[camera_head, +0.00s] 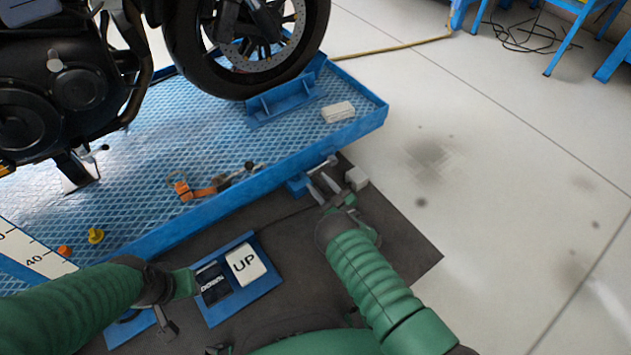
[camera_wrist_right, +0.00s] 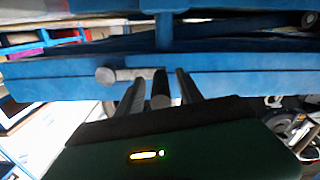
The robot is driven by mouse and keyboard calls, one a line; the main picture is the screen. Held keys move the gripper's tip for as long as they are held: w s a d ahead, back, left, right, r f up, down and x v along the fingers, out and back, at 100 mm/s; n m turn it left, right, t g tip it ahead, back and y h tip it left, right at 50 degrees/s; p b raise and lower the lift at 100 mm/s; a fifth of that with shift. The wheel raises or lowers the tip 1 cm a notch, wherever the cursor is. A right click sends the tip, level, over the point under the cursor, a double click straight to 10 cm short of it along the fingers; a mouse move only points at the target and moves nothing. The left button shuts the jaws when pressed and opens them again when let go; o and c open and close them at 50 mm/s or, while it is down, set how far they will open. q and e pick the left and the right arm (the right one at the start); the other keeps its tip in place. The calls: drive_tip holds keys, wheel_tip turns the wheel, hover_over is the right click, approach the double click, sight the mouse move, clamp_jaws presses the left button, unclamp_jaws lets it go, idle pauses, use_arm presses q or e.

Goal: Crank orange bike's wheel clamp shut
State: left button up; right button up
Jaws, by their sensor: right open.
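A motorcycle, mostly black in view, stands on a blue lift platform (camera_head: 230,135). Its wheel (camera_head: 195,60) rests at a blue wheel clamp (camera_head: 283,100). A grey crank (camera_head: 325,163) sticks out of the platform's near side; in the right wrist view its crossbar (camera_wrist_right: 122,75) runs sideways and its handle (camera_wrist_right: 160,88) points toward the camera. My right gripper (camera_head: 326,188) is at the crank, open, with its fingers (camera_wrist_right: 158,90) on either side of the handle; contact cannot be told. My left gripper (camera_head: 180,300) is low at left, beside the pedals, its opening unclear.
A pedal box with a white UP pedal (camera_head: 247,264) and a dark DOWN pedal (camera_head: 212,284) lies on the dark mat (camera_head: 395,250). Orange straps (camera_head: 200,190) and a white block (camera_head: 338,111) lie on the platform. The pale floor (camera_head: 500,180) at right is largely clear.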

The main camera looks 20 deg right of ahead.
drive_tip(key=shift+a, duration=0.1)
clamp_jaws()
idle(1.2)
